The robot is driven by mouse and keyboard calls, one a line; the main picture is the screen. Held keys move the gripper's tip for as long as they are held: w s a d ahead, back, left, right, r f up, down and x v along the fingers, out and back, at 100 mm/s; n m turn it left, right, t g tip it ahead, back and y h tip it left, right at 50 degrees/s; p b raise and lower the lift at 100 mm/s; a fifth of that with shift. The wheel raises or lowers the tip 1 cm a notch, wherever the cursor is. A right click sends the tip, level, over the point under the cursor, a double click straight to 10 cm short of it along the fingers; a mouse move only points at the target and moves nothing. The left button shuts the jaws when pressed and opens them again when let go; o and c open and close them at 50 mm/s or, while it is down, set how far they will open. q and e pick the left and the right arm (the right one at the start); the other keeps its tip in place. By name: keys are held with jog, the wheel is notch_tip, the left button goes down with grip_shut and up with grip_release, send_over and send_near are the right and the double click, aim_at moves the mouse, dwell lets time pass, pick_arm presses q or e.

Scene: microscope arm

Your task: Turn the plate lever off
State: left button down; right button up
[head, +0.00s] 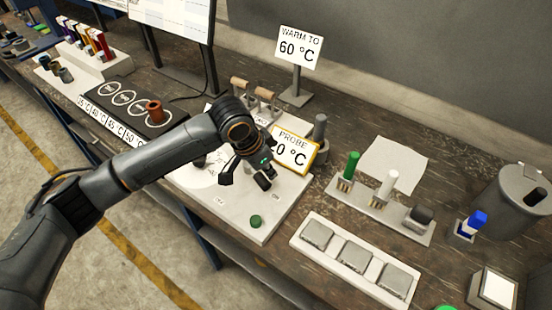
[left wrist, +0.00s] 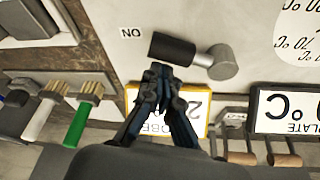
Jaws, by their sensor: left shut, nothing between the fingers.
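The plate lever seems to be the black-handled lever (left wrist: 172,47) in the left wrist view. It has a grey round pivot on a pale panel (left wrist: 110,50), and its handle points toward an upside-down ON label (left wrist: 131,33). My left gripper (left wrist: 160,72) is shut and empty, its tips right beside the handle; I cannot tell whether they touch it. In the head view my left gripper (head: 250,176) is low over the pale panel (head: 265,205), and I cannot clearly make out the lever there. My right gripper is not in view.
A yellow-framed PROBE sign (head: 295,148) stands close behind the gripper. Wooden-handled levers (head: 264,97) stand farther back. A green button (head: 256,221) is on the panel's front. A rack with brushes (head: 380,208) and a tray of grey squares (head: 355,258) are to the right.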

pick_arm(q)
jog(key=shift+f, duration=0.1)
dwell(0.3)
jog(key=shift+s+a+m+p, duration=0.15)
jog(key=shift+m+p, duration=0.15)
jog(key=shift+p, duration=0.05)
